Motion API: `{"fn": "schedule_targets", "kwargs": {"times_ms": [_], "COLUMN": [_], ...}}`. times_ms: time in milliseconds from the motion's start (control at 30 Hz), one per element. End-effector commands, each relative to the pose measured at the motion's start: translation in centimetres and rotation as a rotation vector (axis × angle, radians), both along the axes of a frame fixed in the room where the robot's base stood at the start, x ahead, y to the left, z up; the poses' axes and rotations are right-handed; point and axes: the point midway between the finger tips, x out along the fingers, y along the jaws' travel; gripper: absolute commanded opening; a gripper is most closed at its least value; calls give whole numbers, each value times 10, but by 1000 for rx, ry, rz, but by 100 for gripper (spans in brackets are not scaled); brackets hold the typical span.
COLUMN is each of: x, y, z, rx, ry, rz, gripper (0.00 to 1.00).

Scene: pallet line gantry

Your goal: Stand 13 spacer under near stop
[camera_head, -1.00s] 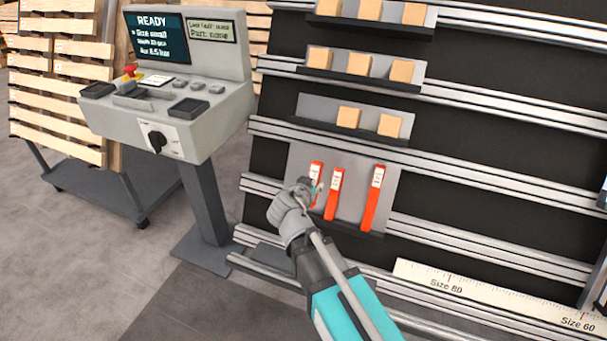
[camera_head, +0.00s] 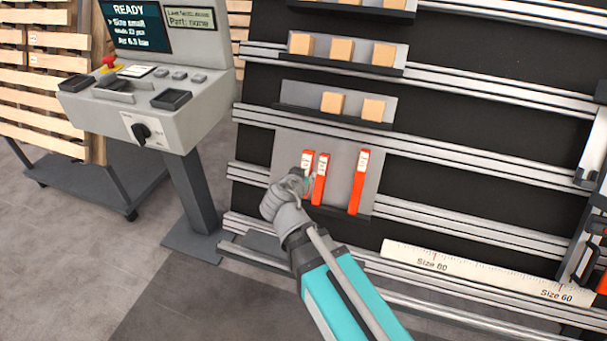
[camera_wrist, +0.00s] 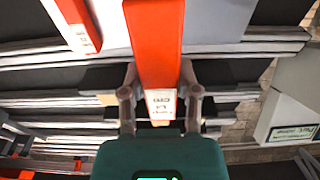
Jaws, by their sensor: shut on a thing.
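Three upright orange spacers with white labels show in the head view: a left one (camera_head: 307,160), a middle one (camera_head: 320,182) and a right one (camera_head: 358,185). They are at a grey panel (camera_head: 340,170) on the rack. The label numbers are too small to read. My gripper (camera_head: 303,180) is at the left spacer and hides part of it. In the wrist view my gripper (camera_wrist: 160,93) is shut on an orange spacer (camera_wrist: 156,45), its labelled end between the fingers. Another orange spacer (camera_wrist: 78,22) shows to its left there. I cannot make out which part is the near stop.
Wooden blocks (camera_head: 340,50) sit on shelves above. A white size scale (camera_head: 470,268) runs along the lower rack, with dark clamp-like hardware (camera_head: 590,245) at the right edge. A control console (camera_head: 160,120) reading READY and a cart of slats (camera_head: 40,110) stand left. Bare floor lies in front.

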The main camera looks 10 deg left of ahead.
Motion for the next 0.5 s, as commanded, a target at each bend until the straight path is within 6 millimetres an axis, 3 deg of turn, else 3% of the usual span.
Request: {"fn": "schedule_targets", "kwargs": {"times_ms": [267,500], "x": [0,0], "y": [0,0], "z": [5,29], "rx": [0,0], "ry": [0,0], "rz": [0,0], "gripper": [0,0]}}
